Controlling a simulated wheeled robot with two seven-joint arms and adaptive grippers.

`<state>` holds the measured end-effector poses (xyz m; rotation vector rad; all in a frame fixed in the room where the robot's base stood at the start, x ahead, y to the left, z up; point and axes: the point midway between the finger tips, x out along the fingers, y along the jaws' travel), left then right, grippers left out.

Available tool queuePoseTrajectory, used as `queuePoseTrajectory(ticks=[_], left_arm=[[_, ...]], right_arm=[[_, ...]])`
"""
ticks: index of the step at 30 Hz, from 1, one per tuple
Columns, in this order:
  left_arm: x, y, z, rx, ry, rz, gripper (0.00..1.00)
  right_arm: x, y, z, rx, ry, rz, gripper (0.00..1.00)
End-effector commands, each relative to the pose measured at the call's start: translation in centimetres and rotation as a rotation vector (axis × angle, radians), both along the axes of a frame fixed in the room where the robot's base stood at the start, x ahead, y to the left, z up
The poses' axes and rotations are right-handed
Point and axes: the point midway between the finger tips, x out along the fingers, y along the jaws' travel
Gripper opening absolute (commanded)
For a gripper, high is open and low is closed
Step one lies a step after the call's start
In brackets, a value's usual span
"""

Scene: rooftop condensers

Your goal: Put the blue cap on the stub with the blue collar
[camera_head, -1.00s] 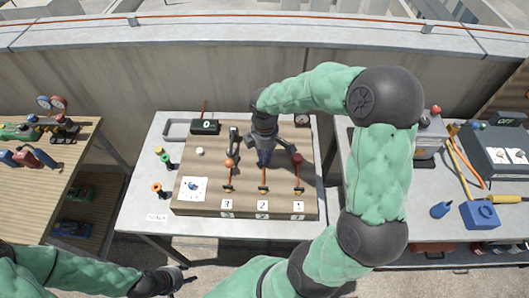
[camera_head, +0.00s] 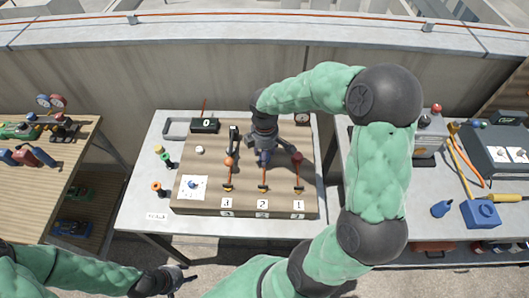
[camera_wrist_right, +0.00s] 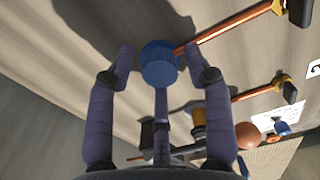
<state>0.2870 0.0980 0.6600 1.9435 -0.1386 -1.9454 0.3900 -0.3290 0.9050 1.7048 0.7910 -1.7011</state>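In the wrist view the blue cap (camera_wrist_right: 159,64), a ribbed blue cylinder, sits at the end of a copper pipe (camera_wrist_right: 228,24). It lies between the spread fingers of my right gripper (camera_wrist_right: 159,52), with small gaps on both sides. The stub and its collar are hidden under the cap. In the head view my right gripper (camera_head: 265,155) is over the middle pipe on the board, and the cap is mostly hidden there. My left gripper (camera_head: 172,278) is low at the left, in front of the table; its fingers are too small to read.
The wooden board (camera_head: 205,165) also carries an orange ball-like end (camera_head: 229,161) at left and a red end (camera_head: 297,157) at right. A white card (camera_head: 193,188) and several small coloured parts lie at left. Side tables stand left and right.

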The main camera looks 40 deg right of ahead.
Motion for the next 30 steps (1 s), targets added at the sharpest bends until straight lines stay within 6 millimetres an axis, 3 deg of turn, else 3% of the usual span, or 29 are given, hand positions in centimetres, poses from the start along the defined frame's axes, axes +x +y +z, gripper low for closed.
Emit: queuePoseTrajectory(ticks=[13, 30], left_arm=[[0.0, 0.0, 0.0, 0.0, 0.0, 0.0, 0.4], [0.0, 0.0, 0.0, 0.0, 0.0, 0.0, 0.4]], right_arm=[[0.1, 0.0, 1.0, -0.001, -0.003, 0.0, 0.58], [0.1, 0.0, 10.8, 0.0, -0.004, -0.001, 0.58]])
